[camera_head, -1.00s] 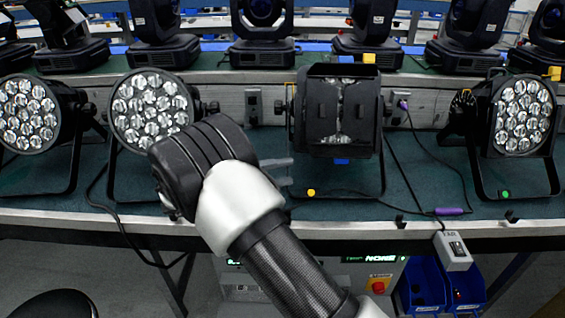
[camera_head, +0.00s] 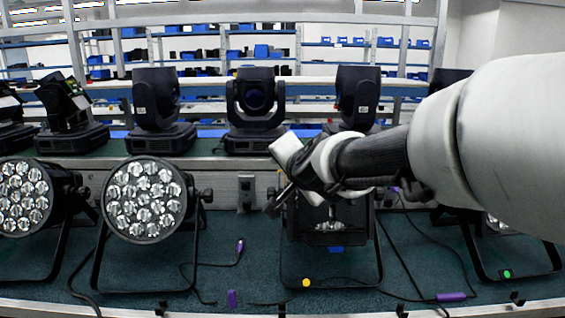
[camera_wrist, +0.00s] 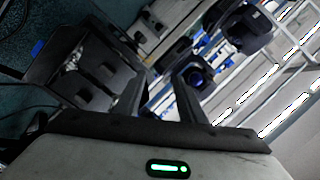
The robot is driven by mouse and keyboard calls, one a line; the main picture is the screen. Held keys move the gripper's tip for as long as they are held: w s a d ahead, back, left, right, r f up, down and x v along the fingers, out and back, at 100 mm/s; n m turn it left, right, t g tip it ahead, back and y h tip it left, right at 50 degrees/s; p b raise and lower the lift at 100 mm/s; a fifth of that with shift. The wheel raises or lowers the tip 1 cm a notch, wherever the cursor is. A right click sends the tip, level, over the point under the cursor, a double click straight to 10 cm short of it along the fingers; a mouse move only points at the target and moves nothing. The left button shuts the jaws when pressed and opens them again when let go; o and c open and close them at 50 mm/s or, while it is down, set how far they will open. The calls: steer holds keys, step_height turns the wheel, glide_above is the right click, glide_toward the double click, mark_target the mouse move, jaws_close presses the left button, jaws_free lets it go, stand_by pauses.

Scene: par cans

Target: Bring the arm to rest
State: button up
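My arm reaches in from the right in the head view, raised in front of the bench. My gripper (camera_head: 274,207) points down and left, beside the upper left of the middle par can with barn doors (camera_head: 330,238). Its fingers are small and dark here, so I cannot tell whether they are apart; no held object shows. A round-faced par can (camera_head: 144,200) stands left of the gripper, and another (camera_head: 22,196) at far left. My arm mostly hides the right par can (camera_head: 497,226).
The green bench top (camera_head: 215,265) carries loose cables, a purple connector (camera_head: 232,299) and another purple plug (camera_head: 451,297). Moving-head lights, one at centre (camera_head: 255,95), stand in a row behind. Shelves with blue bins line the back. Space above the left cans is open.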

steer(key=s+d+f+n+g+h, duration=0.1)
steer(key=s+d+f+n+g, duration=0.2)
steer(key=s, duration=0.7)
steer(key=s+d+f+n+g+h, duration=0.1)
steer(key=s+d+f+n+g, duration=0.15)
steer(key=s+d+f, duration=0.55)
steer(key=s+d+n+g+h, duration=0.1)
steer(key=s+d+n+g, duration=0.15)
steer(key=s, duration=0.85)
step_height(320, 180, up, 25)
steer(key=p, duration=2.5)
steer(key=shift+s+n, duration=0.15)
steer(key=shift+n, duration=0.25)
